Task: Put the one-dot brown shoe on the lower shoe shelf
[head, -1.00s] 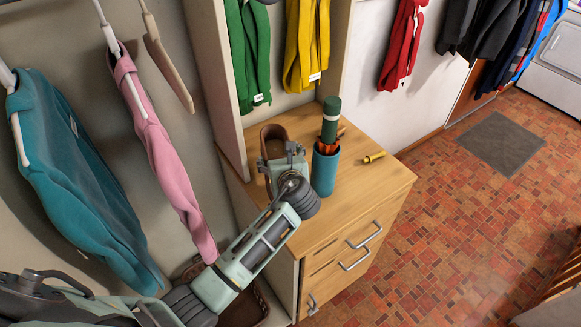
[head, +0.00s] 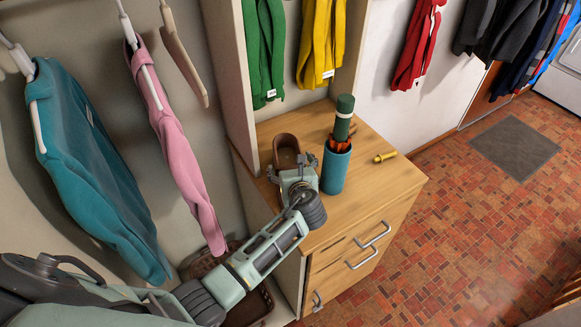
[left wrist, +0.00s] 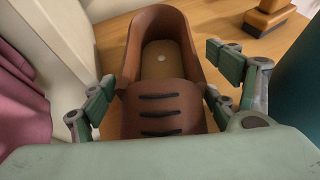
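A brown shoe (head: 286,148) stands on the wooden cabinet top (head: 380,165), left of a blue holder. In the left wrist view the shoe (left wrist: 160,108) has black straps across its front and one pale dot on its insole. My left gripper (head: 295,172) is at the near end of the shoe. In the left wrist view the gripper (left wrist: 160,88) is open, one finger on each side of the shoe, with gaps showing. My right gripper is not in view. I cannot make out the lower shoe shelf.
The blue holder (head: 334,172) with a green umbrella (head: 343,117) stands close right of the gripper. An upright panel (head: 233,80) and hanging clothes are at left. A brown basket (head: 258,303) is low beside the cabinet.

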